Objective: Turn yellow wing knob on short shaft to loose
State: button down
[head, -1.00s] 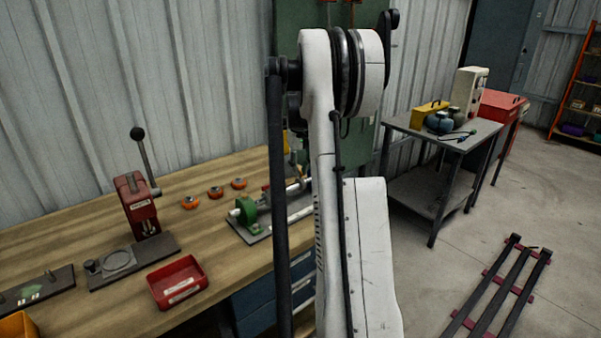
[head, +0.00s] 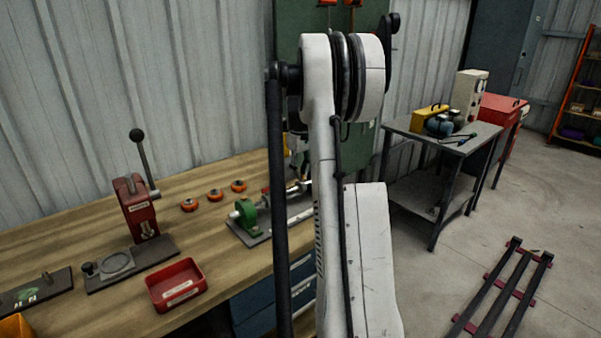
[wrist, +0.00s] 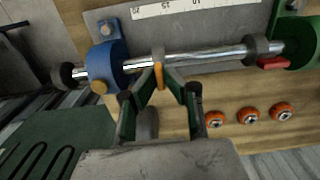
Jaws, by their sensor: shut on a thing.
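In the wrist view a polished short shaft (wrist: 212,56) runs across a grey plate, through a blue block (wrist: 105,66) at left and toward a green block (wrist: 304,42) at right. A small grey collar (wrist: 158,54) sits on the shaft near the blue block. The yellow wing knob (wrist: 159,76) hangs just below the collar. My gripper (wrist: 163,80) is shut on the knob, with a finger on each side hiding part of it. In the head view, the green block (head: 246,213) and part of the shaft show, but my arm hides the gripper and knob.
Several orange round pieces (wrist: 249,116) lie on the bench near the shaft. A brass-coloured knob (wrist: 99,87) is on the blue block. A red tray (head: 176,286) and a red hand press (head: 137,208) stand left on the bench. A scale strip (wrist: 190,7) lies behind the shaft.

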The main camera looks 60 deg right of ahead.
jog(key=c, duration=1.9)
grip_release()
jog(key=shift+o, duration=0.2)
jog(key=shift+r, duration=0.15)
notch_tip(320, 180, up, 12)
jog(key=shift+a, duration=0.1)
jog(key=w+a+r+n+t+h, duration=0.1)
jog(key=a+r+t, duration=0.15)
jog(key=a, duration=1.45)
jog(key=w+a+r+t, duration=0.1)
jog(key=a+r, duration=0.2)
jog(key=a, duration=1.3)
jog(key=s+a+f+t, duration=0.1)
jog(key=s+a+f, duration=0.2)
jog(key=s+a, duration=0.2)
jog(key=s+a+f+n+t, duration=0.1)
jog(key=s+a+f, duration=0.3)
jog(key=a, duration=0.7)
jog(key=s+a+f+n+t+y, duration=0.1)
jog(key=s+a+f, duration=0.2)
jog(key=s+a, duration=0.4)
jog(key=shift+a+f, duration=0.15)
jog(key=shift+a, duration=0.55)
